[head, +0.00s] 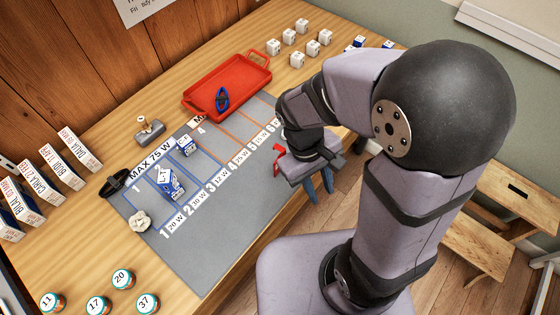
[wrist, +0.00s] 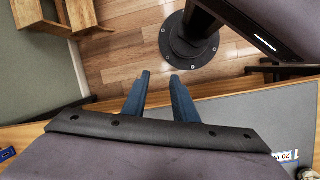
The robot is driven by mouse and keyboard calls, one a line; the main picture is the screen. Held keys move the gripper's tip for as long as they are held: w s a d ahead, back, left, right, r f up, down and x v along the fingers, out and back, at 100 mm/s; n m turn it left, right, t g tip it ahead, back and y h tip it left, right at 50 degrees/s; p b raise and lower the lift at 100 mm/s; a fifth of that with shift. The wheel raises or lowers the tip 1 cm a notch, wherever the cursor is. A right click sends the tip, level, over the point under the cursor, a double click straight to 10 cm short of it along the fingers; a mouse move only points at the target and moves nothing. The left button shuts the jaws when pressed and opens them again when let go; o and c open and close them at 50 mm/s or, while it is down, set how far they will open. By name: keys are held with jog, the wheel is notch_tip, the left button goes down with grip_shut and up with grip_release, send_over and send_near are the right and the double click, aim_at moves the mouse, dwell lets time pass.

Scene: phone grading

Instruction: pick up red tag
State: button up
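My gripper (head: 320,194) hangs past the right front edge of the table in the head view, over the floor. Its two blue fingers are parted in the wrist view (wrist: 160,75), with only wooden floor visible between them. A small red piece (head: 277,161) shows just left of my gripper, at the mat's right side, partly hidden by my wrist. I cannot tell for sure whether it is the red tag. It does not show in the wrist view.
A grey mat (head: 225,235) with numbered lanes holds blue-and-white boxes (head: 170,184). A red tray (head: 192,107) with a blue item (head: 222,100) stands behind. White cubes (head: 312,48) are at the back, cards (head: 42,182) and numbered jars (head: 123,279) at left. A wooden stool (head: 520,200) stands right.

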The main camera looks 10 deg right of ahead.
jog(key=w+a+f+n+t+h+b, duration=0.1)
jog(key=w+a+n+t+h, duration=0.1)
jog(key=a+n+t, duration=0.1)
jog(key=w+a+f+n+t+h+b, duration=0.1)
jog(key=w+a+f+n+t+h, duration=0.1)
jog(key=a+n, duration=0.4)
jog(key=w+a+f+n+t+h+b, duration=0.1)
jog(key=w+a+n+t+h+b, duration=0.1)
jog(key=a+n+t+h, duration=0.2)
jog(key=shift+a+f+n+t, duration=0.3)
jog(key=shift+f+n+t, duration=0.1)
jog(key=shift+n+t, duration=0.5)
jog(key=w+d+n+t+b, duration=0.1)
jog(key=n, duration=0.1)
jog(key=w+d+f+n+t+b, duration=0.1)
jog(key=n, duration=0.1)
jog(key=w+d+n+t+h+b, duration=0.1)
jog(key=n, duration=0.1)
jog(key=shift+f+t, duration=0.3)
jog(key=shift+t, duration=0.1)
jog(key=shift+w+d+n+t, duration=0.15)
jog(key=shift+w+n+t, duration=0.15)
jog(key=shift+n, duration=0.3)
jog(key=shift+w+d+n+t, duration=0.15)
jog(key=shift+n+t, duration=0.25)
jog(key=shift+n, duration=0.2)
